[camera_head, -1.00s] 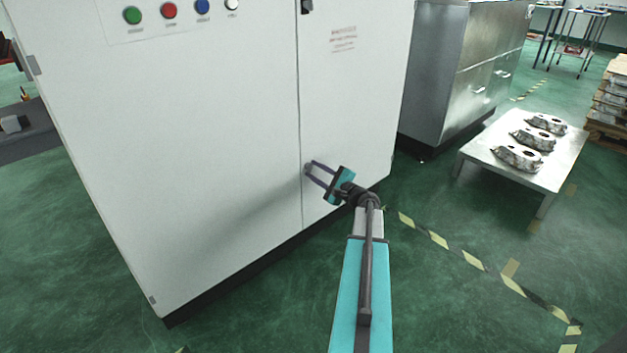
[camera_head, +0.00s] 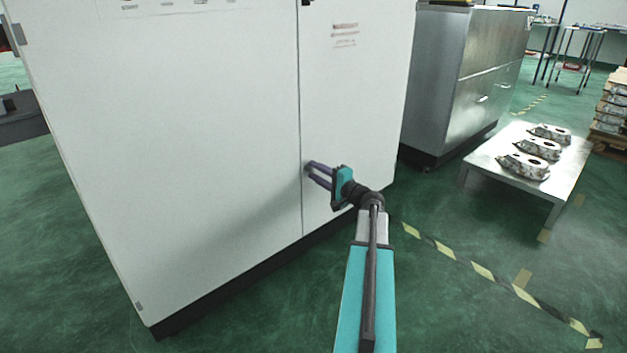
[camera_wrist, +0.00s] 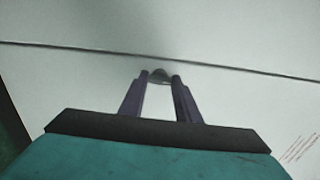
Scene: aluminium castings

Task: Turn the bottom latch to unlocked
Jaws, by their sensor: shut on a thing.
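The bottom latch (camera_wrist: 160,76) is a small dark grey piece at the door seam of the white cabinet (camera_head: 215,150). In the wrist view it sits between the tips of my two purple fingers. My gripper (camera_wrist: 160,78) is shut on it. In the head view my gripper (camera_head: 309,170) reaches the seam from the right, low on the cabinet front, and its fingertips hide most of the latch. I cannot tell which way the latch is turned.
A dark upper latch (camera_head: 306,3) is cut off at the top edge. A metal cabinet (camera_head: 440,90) stands right of the white one. A low table (camera_head: 555,185) with several castings stands at the right. The green floor around my arm is clear, with striped tape (camera_head: 485,272).

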